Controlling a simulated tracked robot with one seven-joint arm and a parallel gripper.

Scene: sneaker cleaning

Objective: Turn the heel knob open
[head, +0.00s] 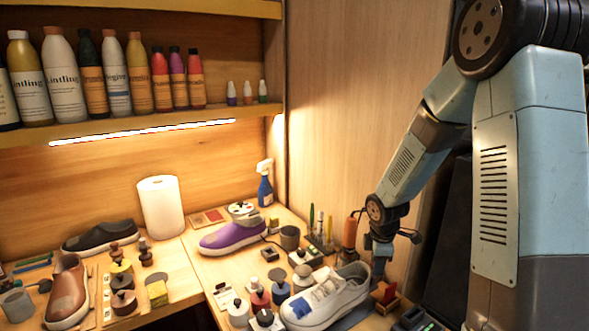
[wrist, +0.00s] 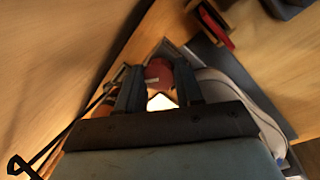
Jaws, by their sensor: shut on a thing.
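The white sneaker (head: 335,290) with a blue patch stands at the front right of the bench, its heel toward my arm. My gripper (head: 378,274) points down at the heel end, and the sneaker partly hides its tips. In the wrist view my gripper (wrist: 159,90) has a finger on each side of a round dark red knob (wrist: 158,72) with a pale mark on it. It is shut on this knob. The sneaker's pale side (wrist: 243,100) shows right of the fingers. The knob cannot be made out in the head view.
A red-brown wooden holder (head: 386,297) stands close right of my gripper. Bottles and jars (head: 258,298) crowd the bench left of the sneaker. A purple shoe (head: 230,236) stands farther back. The wood panel (head: 355,120) behind is bare.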

